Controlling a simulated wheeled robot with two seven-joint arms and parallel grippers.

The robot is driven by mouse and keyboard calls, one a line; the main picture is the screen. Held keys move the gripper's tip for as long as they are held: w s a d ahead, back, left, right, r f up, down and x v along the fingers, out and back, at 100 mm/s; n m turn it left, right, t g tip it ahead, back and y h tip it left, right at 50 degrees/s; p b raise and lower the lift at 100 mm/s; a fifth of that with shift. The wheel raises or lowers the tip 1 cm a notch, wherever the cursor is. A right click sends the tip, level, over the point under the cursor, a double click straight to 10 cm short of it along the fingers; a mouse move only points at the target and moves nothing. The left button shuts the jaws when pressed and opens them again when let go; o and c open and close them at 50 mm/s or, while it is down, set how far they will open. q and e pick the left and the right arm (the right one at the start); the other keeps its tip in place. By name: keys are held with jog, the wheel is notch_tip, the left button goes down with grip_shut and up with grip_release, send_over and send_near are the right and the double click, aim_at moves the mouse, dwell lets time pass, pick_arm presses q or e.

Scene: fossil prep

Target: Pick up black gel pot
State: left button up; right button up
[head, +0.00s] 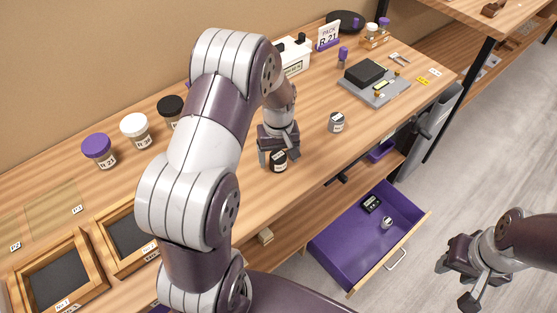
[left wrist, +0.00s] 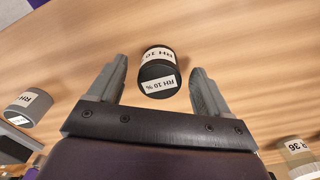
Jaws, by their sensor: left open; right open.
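The black gel pot (head: 278,161), a small dark pot with a white label, stands on the wooden bench just below my left gripper (head: 278,147). In the left wrist view the black pot (left wrist: 158,72), with its label reading RH 20 %, sits between the two open fingers of my left gripper (left wrist: 159,78), near the tips. A gap shows on each side of it, so neither finger appears to touch it. My right gripper (head: 468,278) is open and empty, over the floor at the lower right, away from the bench.
A grey pot (head: 337,122) stands right of the black pot. Jars with purple (head: 97,148), white (head: 134,128) and black (head: 170,110) lids line the back. An open purple drawer (head: 345,243) juts out in front. A scale-like grey device (head: 374,88) sits farther right.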

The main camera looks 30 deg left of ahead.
pick_arm(q)
notch_tip(320, 180, down, 2)
jog(key=c, duration=1.1)
jog(key=shift+r, duration=0.15)
jog(key=shift+c, duration=0.2)
